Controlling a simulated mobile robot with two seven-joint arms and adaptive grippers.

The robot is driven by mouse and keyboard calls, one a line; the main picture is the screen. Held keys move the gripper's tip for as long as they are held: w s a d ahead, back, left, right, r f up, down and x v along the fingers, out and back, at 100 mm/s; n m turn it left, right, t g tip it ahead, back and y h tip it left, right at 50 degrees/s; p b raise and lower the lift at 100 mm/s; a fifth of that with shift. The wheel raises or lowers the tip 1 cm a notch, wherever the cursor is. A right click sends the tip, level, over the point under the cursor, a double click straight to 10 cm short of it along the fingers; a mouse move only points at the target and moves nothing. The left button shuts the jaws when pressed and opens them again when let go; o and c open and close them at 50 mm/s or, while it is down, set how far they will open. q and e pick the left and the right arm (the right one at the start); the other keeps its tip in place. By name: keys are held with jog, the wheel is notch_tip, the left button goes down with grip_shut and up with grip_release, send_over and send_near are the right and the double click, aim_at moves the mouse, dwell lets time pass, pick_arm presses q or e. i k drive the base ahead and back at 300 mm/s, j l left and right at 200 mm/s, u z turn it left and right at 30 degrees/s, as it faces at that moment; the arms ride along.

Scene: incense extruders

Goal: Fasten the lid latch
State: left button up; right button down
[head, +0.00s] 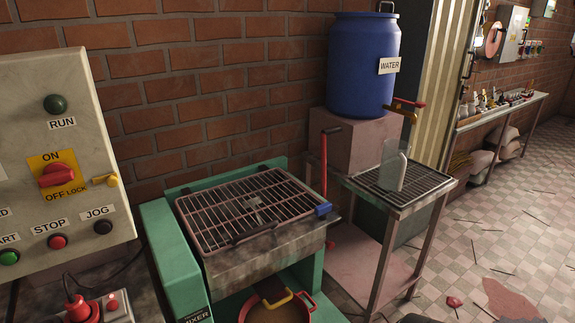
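A barred metal lid (250,207) lies over the top of the green mixer (168,250), apparently flat on the trough. A dark bar handle (262,230) runs along its front edge. A blue piece (323,209), which looks like the lid latch, sits at the lid's front right corner. I cannot tell from here whether it is engaged. Neither of my grippers is in view.
A control panel (75,130) with a red rotary switch stands at the left. A red pan (276,306) is under the mixer. A metal stand (425,187) holding a clear jug (390,168) and a blue water barrel (363,65) are at the right. The tiled floor beyond has free room.

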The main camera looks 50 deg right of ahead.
aim_at(322, 211)
jog(key=z, duration=1.9)
